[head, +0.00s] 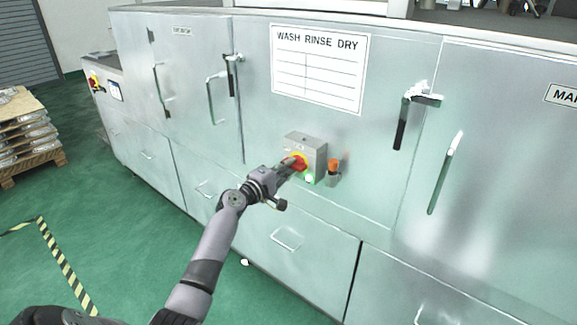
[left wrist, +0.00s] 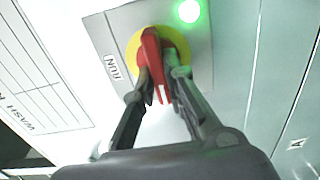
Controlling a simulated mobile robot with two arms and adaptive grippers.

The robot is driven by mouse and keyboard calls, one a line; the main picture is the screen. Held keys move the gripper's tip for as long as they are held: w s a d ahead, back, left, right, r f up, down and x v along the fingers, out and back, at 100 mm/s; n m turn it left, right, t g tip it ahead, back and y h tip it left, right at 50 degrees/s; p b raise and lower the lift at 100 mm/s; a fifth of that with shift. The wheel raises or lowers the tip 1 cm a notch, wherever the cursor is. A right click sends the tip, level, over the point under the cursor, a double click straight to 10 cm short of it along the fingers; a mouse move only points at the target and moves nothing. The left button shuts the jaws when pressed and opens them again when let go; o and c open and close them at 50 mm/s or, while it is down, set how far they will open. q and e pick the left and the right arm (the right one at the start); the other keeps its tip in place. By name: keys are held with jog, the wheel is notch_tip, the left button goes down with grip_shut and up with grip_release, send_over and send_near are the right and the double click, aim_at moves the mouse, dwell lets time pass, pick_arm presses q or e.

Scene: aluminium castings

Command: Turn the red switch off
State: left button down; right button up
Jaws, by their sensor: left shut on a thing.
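The red switch (head: 299,163) is a red handle on a yellow disc, on a small grey box (head: 309,147) fixed to the front of the metal washing machine. In the left wrist view the red switch (left wrist: 151,50) stands between the two fingers, and a "RUN" label is beside its yellow disc. A green lamp (left wrist: 189,11) is lit next to it; it also glows in the head view (head: 310,179). My left gripper (head: 289,168) is at the switch. In the left wrist view its fingers (left wrist: 157,80) are shut on the red handle. My right gripper is not in view.
An orange-topped fitting (head: 333,170) sticks out just right of the box. Door handles (head: 403,118) project from the machine front. A loaded pallet (head: 27,135) stands at the far left. The green floor (head: 120,220) in front is mostly clear.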

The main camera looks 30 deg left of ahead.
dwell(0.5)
pick_arm(q)
jog(key=c, duration=1.6)
grip_release()
jog(key=shift+c, duration=0.2)
jog(key=s+a, duration=0.1)
jog(key=s, duration=1.1)
